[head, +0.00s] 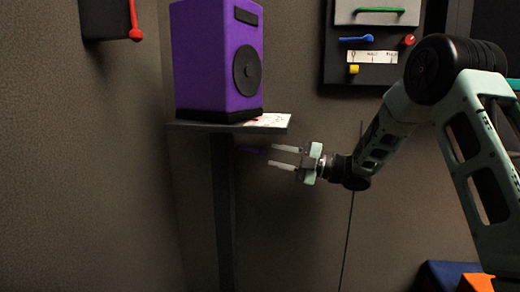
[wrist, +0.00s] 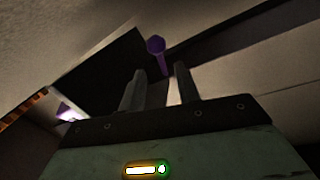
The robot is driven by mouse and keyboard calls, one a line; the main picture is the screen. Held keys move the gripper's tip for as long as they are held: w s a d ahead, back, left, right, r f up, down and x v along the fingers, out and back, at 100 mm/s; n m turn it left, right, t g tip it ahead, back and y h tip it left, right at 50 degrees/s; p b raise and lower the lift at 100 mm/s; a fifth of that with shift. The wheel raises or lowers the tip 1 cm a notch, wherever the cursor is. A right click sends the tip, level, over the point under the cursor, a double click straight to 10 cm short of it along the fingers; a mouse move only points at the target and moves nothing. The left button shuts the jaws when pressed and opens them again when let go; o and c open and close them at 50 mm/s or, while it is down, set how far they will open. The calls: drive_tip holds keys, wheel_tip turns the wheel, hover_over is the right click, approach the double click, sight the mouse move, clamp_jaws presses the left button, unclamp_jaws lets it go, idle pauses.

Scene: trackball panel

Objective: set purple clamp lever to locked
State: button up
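The purple clamp lever (head: 252,150) is a short purple bar below the shelf, just left of my gripper (head: 272,157) in the head view. In the wrist view the lever (wrist: 156,46) shows a rounded purple end, and its shaft runs down toward the gap between my fingertips (wrist: 160,69). My gripper is open, with two pale fingers apart and nothing held. The fingertips are close to the lever; I cannot tell if they touch it. The lever's mount is dark and its lock position cannot be read.
A shelf (head: 222,127) on a dark post (head: 223,210) bears a purple speaker (head: 217,60) and papers (head: 262,120), just above my gripper. A panel (head: 368,65) with a green handle (head: 379,10) and blue lever (head: 356,39) hangs behind. Below my gripper is free room.

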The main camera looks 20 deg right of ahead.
drive_tip(key=p+v, duration=0.1)
drive_tip(key=v, duration=0.7)
drive_tip(key=shift+a, duration=0.1)
drive_tip(key=c, duration=0.7)
drive_tip(key=a+t, duration=0.2)
drive_tip(key=s+a+t+h+p, duration=0.1)
drive_tip(key=a+t, duration=0.1)
drive_tip(key=s+a+t+h+p, duration=0.1)
drive_tip(key=a+t, duration=0.1)
drive_tip(key=shift+s+f+m, duration=0.2)
drive_tip(key=shift+f+m, duration=0.05)
drive_tip(key=shift+m, duration=0.05)
clamp_jaws()
drive_tip(key=t+h+p, duration=0.2)
drive_tip(key=t+h, duration=0.2)
drive_tip(key=h, duration=0.3)
approach(256, 152)
drive_tip(key=shift+h, duration=0.5)
drive_tip(key=p+x, duration=0.1)
drive_tip(key=x, duration=0.5)
drive_tip(key=shift+w+a+r, duration=0.2)
drive_tip(key=shift+w+r, duration=0.05)
drive_tip(key=shift+w, duration=0.05)
